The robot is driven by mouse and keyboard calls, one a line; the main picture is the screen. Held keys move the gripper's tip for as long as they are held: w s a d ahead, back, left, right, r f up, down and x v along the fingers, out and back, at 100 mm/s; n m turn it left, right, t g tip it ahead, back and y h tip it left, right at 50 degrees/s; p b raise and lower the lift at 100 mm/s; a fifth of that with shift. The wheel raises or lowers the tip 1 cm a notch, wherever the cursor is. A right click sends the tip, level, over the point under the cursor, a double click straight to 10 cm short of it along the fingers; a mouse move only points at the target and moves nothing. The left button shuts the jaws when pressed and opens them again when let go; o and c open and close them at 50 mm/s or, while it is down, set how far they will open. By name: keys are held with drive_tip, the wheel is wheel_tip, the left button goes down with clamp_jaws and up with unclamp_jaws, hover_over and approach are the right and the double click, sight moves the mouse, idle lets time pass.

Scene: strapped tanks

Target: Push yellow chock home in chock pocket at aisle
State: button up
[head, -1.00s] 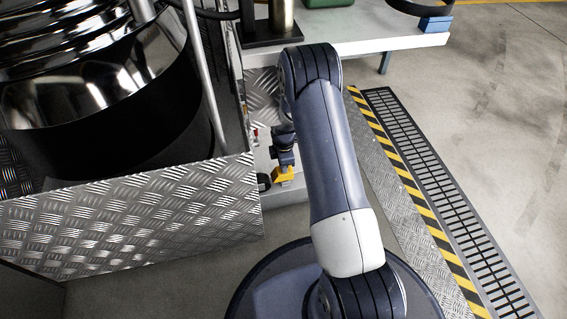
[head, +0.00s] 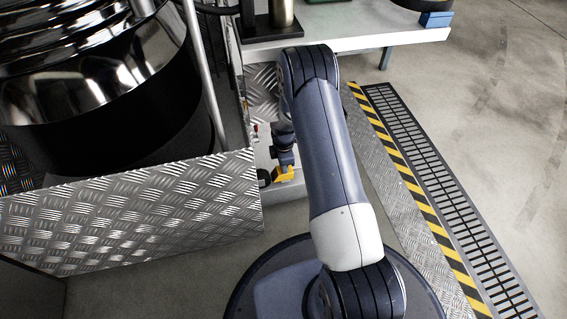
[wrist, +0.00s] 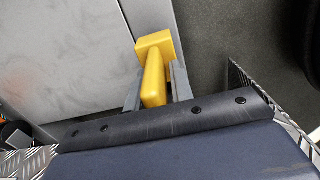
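The yellow chock (wrist: 153,68) shows in the wrist view as a block-shaped head with a narrower bar running back toward my gripper (wrist: 157,88). The bar lies between my two grey fingers, which sit close along both its sides, so the gripper looks shut on it. The chock head lies over a grey strip beside a pale panel. In the head view the chock (head: 284,173) is small, low beside the metal stand, just below my gripper (head: 284,158). I cannot make out the chock pocket or whether the chock is in it.
A diamond-plate guard (head: 140,215) stands left, before a shiny tank (head: 90,60). A white bench top (head: 370,38) stands behind my arm. A round dark thing (head: 264,178) sits just left of the chock. A floor grate (head: 440,190) with yellow-black striping runs along the right; floor beyond is clear.

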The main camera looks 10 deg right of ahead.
drive_tip(key=o, duration=0.3)
wheel_tip(320, 180, up, 8)
drive_tip(key=p, duration=0.3)
drive_tip(key=shift+f+p, duration=0.25)
drive_tip(key=shift+p, duration=0.1)
drive_tip(key=shift+f, duration=0.1)
drive_tip(key=shift+f+b, duration=1.85)
drive_tip(key=shift+f, duration=1)
drive_tip(key=shift+f, duration=0.1)
